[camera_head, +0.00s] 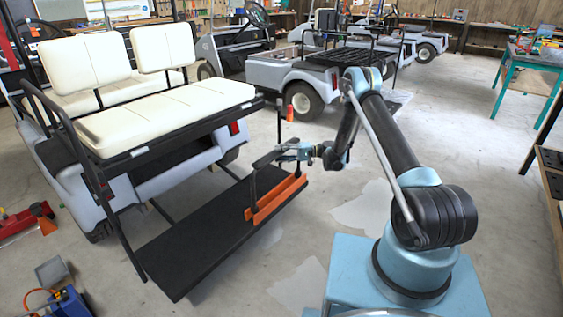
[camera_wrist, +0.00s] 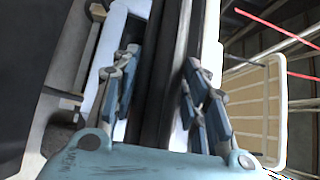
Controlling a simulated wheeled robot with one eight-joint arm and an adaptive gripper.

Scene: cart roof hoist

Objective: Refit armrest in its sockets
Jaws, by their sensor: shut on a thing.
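The black armrest (camera_head: 267,159) is at the right end of the cart's rear footplate, its legs reaching down to an orange rack (camera_head: 276,203). I cannot tell whether the legs still rest in the rack. My gripper (camera_head: 288,152) is shut on the armrest's upper bar. In the wrist view, the dark bar (camera_wrist: 160,75) runs between the fingers of my gripper (camera_wrist: 165,98). The white bench seat (camera_head: 165,115) is above and left of the armrest, with a black rail (camera_head: 50,110) at its far-left end. I cannot make out the sockets.
The black footplate (camera_head: 205,235) extends below the seat. Other carts (camera_head: 310,75) stand behind. A teal table (camera_head: 525,75) is at the far right. A red jack (camera_head: 25,220) and a blue item (camera_head: 70,302) lie on the floor at left.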

